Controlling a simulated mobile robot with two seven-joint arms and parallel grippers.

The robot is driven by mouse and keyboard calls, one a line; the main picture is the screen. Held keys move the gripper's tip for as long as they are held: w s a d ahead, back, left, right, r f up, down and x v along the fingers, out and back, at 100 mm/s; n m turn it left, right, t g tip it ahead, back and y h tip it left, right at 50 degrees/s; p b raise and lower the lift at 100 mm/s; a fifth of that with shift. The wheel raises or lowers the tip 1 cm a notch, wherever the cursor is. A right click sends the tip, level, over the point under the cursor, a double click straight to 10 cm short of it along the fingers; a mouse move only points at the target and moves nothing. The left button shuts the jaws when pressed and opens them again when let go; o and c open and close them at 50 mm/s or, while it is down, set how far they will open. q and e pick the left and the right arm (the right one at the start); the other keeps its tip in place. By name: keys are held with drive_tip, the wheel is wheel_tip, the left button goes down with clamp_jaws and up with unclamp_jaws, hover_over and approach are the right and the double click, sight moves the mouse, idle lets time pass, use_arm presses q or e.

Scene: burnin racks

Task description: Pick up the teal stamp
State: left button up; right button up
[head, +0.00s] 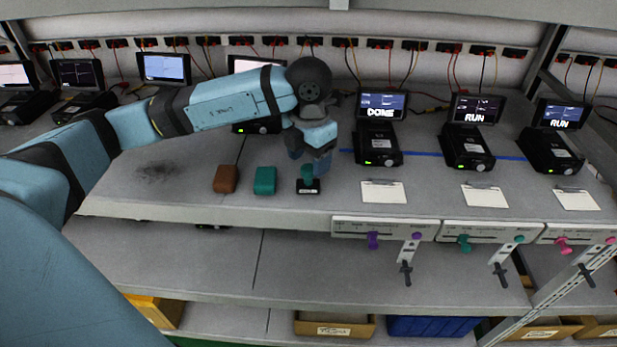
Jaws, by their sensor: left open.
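The teal stamp (308,184) stands upright near the front edge of the upper shelf, with a teal handle on a black base. My left gripper (310,168) points down just above and behind the stamp, close to its handle. It is open; its fingers are small and partly hidden, and I cannot tell whether they touch the handle. My right gripper is not in view.
A teal block (265,180) and a brown block (225,179) lie left of the stamp. Black devices with screens (380,107) stand at the right, with white cards (384,192) before them. The shelf (185,205) is clear at the left front.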

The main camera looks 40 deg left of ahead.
sight(309, 166)
use_arm(q)
drive_tip(key=f, duration=0.3)
drive_tip(key=shift+w+a+f+p, duration=0.15)
drive_tip(key=shift+a+f+p, duration=0.05)
drive_tip(key=shift+p, duration=0.2)
drive_tip(key=shift+f, duration=0.15)
drive_tip(key=c, duration=1)
